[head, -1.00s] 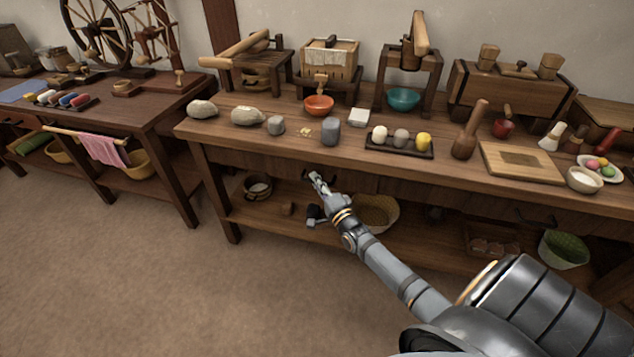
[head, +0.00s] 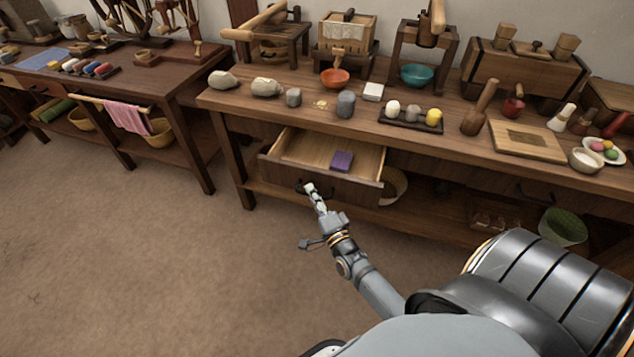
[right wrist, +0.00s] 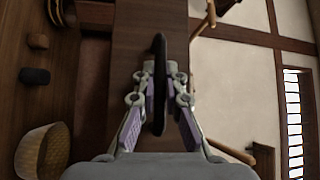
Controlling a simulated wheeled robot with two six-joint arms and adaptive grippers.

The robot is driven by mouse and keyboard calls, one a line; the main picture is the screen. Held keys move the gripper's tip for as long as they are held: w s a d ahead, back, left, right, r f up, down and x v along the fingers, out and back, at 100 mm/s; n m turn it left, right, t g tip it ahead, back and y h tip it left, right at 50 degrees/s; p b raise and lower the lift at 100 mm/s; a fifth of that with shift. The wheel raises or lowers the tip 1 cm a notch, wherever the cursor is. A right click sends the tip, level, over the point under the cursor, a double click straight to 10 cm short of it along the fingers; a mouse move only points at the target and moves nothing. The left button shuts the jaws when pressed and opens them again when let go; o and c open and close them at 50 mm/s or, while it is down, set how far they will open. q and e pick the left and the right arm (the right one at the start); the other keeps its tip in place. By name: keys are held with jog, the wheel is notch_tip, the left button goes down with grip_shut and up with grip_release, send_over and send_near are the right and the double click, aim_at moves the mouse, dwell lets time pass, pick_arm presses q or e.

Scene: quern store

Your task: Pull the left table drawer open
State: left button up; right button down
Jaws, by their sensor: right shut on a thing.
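The left table drawer (head: 330,188) stands well out from the table front in the head view. Its pale inside shows, with a purple block (head: 341,161) lying in it. My right gripper (head: 309,188) is at the drawer's front face. In the right wrist view its fingers (right wrist: 160,95) are shut on the dark drawer handle (right wrist: 159,60), which runs between the pads. In the head view the gripper hides part of the handle. My left gripper is in neither view.
The long table (head: 450,142) carries stones, an orange bowl (head: 335,78), a teal bowl (head: 417,75), a tray of balls (head: 410,118) and a mallet (head: 480,108). A basket (head: 392,186) sits on the lower shelf behind the drawer. The floor (head: 150,270) in front is clear.

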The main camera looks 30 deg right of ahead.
jog(key=shift+s+a, duration=0.35)
jog(key=shift+a, duration=0.05)
jog(key=c, duration=1.4)
grip_release()
jog(key=s+f, duration=0.1)
jog(key=s, duration=1.1)
jog(key=shift+a+f, duration=0.3)
jog(key=shift+a, duration=0.1)
